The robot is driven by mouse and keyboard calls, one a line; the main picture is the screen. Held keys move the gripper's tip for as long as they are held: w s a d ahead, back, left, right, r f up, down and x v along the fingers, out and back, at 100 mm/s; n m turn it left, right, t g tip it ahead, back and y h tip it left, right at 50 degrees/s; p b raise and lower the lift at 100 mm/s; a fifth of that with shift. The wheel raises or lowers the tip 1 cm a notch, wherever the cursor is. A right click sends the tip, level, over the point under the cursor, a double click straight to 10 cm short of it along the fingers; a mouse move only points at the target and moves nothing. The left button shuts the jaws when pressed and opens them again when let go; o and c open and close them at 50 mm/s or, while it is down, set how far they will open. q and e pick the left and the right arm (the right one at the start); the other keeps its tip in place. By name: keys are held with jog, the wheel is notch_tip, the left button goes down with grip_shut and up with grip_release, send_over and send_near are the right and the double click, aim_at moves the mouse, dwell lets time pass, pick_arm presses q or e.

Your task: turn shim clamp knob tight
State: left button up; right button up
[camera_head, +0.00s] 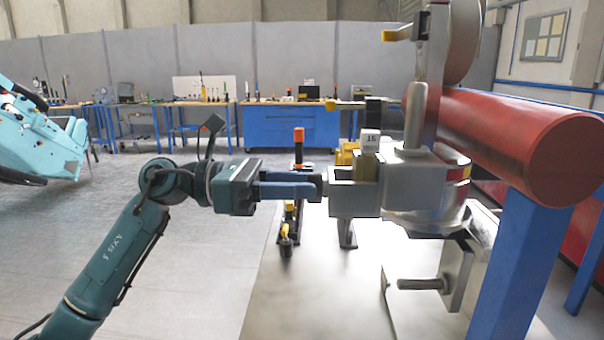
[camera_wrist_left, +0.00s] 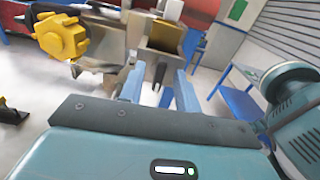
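The shim clamp (camera_head: 354,198) is a grey metal block on the side of the wheel assembly. My right gripper is out of view.
A thick red tube (camera_head: 520,140) and a blue post (camera_head: 515,260) stand right of the clamp. A yellow knob-shaped part (camera_wrist_left: 62,37) shows in the left wrist view. A light-blue machine (camera_head: 40,135) is at far left.

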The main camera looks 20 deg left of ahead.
pick_arm(q)
jog(key=shift+w+d, duration=0.15)
jog(key=shift+d, duration=0.35)
jog(key=c, duration=0.7)
jog(key=shift+f, duration=0.1)
